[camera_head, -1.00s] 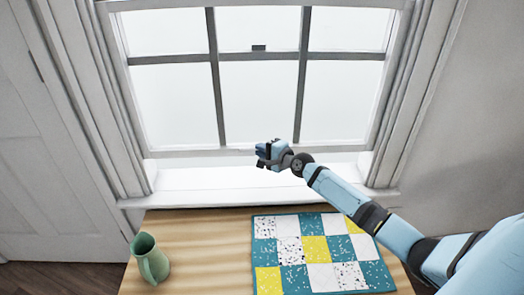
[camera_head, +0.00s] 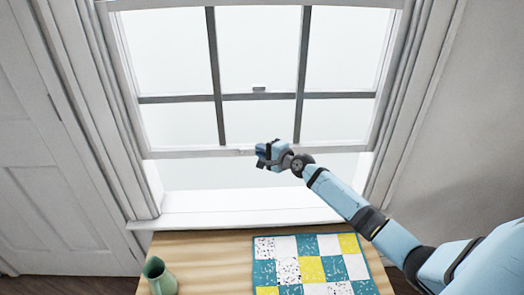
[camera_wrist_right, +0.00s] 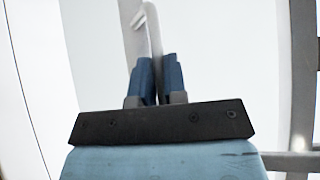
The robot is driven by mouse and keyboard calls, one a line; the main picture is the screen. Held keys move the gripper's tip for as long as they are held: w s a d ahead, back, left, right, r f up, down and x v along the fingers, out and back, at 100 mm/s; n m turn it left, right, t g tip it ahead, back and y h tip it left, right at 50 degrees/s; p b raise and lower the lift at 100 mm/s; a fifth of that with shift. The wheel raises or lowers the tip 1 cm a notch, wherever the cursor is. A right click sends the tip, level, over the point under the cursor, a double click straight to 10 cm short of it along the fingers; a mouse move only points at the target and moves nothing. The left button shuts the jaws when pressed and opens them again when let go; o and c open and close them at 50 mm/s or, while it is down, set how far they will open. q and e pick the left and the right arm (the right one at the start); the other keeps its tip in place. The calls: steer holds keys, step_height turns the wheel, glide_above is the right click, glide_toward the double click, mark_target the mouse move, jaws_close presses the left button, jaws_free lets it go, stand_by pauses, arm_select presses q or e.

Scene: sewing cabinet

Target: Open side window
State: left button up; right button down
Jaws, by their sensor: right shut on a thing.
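The window's lower sash has a pale bottom rail (camera_head: 195,153), and an open gap shows between it and the white sill (camera_head: 235,212). My right gripper (camera_head: 263,152) is at the middle of this rail. In the right wrist view, its two blue fingers (camera_wrist_right: 155,78) are shut on a thin white hooked piece (camera_wrist_right: 148,20), which looks like the sash's lift handle. The exact contact is partly hidden between the fingers. My left gripper is not in view.
Below the sill stands a wooden table (camera_head: 205,255) with a green pitcher (camera_head: 158,275) at its left and a patchwork mat (camera_head: 312,262) at its right. A white panelled door (camera_head: 60,200) is at the left. Space above the table is clear.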

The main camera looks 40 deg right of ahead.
steer(key=shift+d+r, duration=0.1)
steer(key=shift+r, duration=0.05)
steer(key=c, duration=1.2)
jaws_free()
steer(key=shift+o, duration=0.2)
steer(key=v, duration=1.3)
steer(key=shift+s+p, duration=0.35)
steer(key=shift+p, duration=0.1)
